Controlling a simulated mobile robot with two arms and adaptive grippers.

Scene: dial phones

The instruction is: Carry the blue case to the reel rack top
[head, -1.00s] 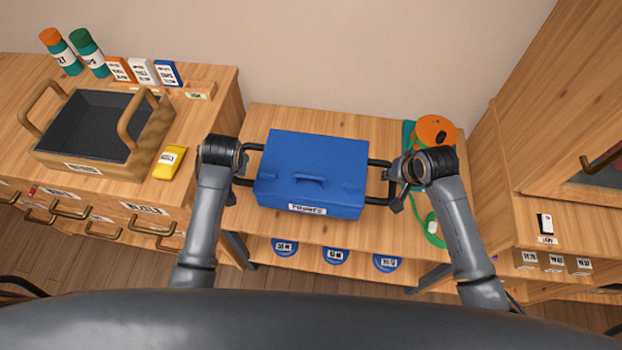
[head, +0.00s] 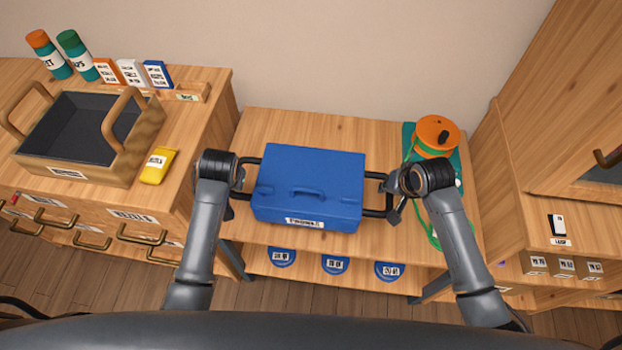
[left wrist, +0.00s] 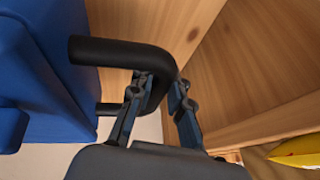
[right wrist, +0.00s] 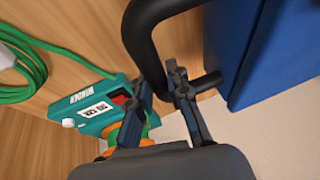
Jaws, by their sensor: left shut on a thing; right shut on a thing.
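The blue case (head: 310,180) has a front label, a top handle and a black side handle at each end. It is level over the wooden reel rack top (head: 290,120); I cannot tell whether its underside touches the wood. My left gripper (head: 238,176) is shut on the left black handle, whose bar runs between the fingers (left wrist: 158,95) in the left wrist view. My right gripper (head: 392,186) is shut on the right black handle, also between the fingers (right wrist: 163,88) in the right wrist view.
A green winder with an orange reel (head: 437,134) and green cord stands at the rack top's right end. Labelled blue reels (head: 335,264) sit on the shelf below. A left cabinet holds a dark-lined wooden tray (head: 82,166) and a yellow item (head: 157,167). A taller cabinet (head: 545,205) stands right.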

